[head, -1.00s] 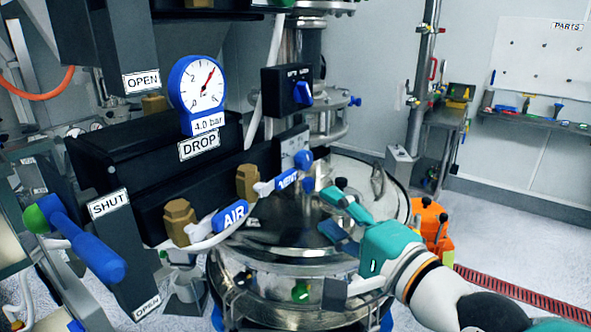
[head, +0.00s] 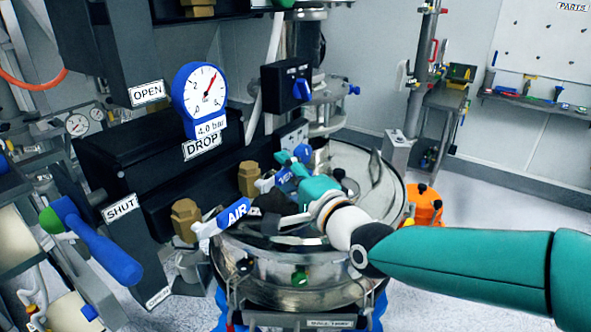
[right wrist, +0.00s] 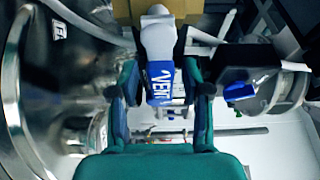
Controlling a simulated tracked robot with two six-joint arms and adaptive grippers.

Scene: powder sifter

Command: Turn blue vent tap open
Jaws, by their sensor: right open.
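The blue vent tap (head: 285,177) sticks out from the black panel beside the brass fitting, partly hidden by my right gripper (head: 281,180). In the right wrist view, the tap's blue handle (right wrist: 160,82), marked VENT, lies between the two teal fingers of my right gripper (right wrist: 162,92). The fingers are open, one on each side of the handle, with a small gap visible to each. The handle's white neck runs up to a brass body (right wrist: 185,12). My left gripper is not in view.
The blue AIR tap (head: 233,213) sits just left of and below the vent tap. A gauge (head: 202,90) reading near 4 bar stands above. The steel sifter vessel (head: 375,230) lies below and right. A blue lever (head: 105,255) is at left.

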